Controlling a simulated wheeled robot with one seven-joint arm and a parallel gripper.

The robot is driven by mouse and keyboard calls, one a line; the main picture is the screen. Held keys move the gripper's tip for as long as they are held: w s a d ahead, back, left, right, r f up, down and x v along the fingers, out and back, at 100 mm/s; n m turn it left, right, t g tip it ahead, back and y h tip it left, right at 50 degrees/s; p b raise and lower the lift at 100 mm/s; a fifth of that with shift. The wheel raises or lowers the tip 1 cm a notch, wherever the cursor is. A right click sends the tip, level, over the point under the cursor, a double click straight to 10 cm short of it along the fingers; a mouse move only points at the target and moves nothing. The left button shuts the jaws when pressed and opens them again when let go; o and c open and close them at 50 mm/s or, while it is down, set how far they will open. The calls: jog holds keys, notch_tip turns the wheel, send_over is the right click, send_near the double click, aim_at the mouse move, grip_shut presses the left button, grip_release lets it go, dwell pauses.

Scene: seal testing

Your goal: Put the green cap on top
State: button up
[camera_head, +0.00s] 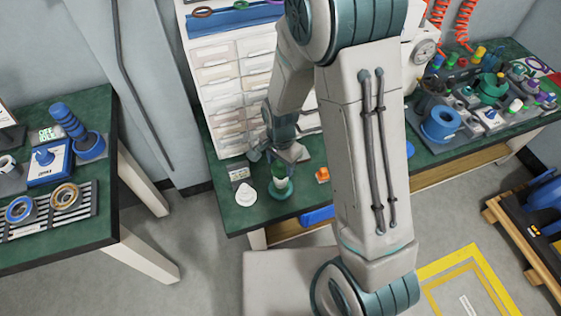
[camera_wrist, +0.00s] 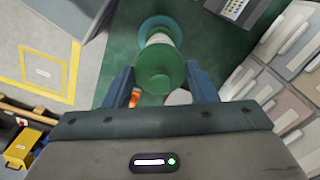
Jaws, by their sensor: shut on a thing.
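The green cap (camera_wrist: 160,72) is between the two fingers of my gripper (camera_wrist: 160,84) in the wrist view, with a finger against each side. It also shows in the head view (camera_head: 279,170) below my gripper (camera_head: 277,158). Behind the cap in the wrist view is a white cylinder (camera_wrist: 159,39) on a round teal-green base (camera_wrist: 160,22). The base also shows on the green bench in the head view (camera_head: 281,190). The cap is in line with the cylinder. I cannot tell whether it touches the cylinder's top or hangs just above.
A white round part (camera_head: 245,195) lies left of the base, and an orange part (camera_head: 322,174) lies to the right. A drawer cabinet (camera_head: 222,88) stands close behind. The bench's front edge is near. A second bench (camera_head: 95,215) at left holds blue tools and rings.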

jog(key=shift+f+b, duration=1.15)
jog(key=shift+f, duration=0.25)
jog(key=o, duration=1)
jog(key=shift+o, duration=0.2)
jog(key=shift+r, duration=0.15)
notch_tip(320, 180, up, 7)
jog(key=p, duration=0.5)
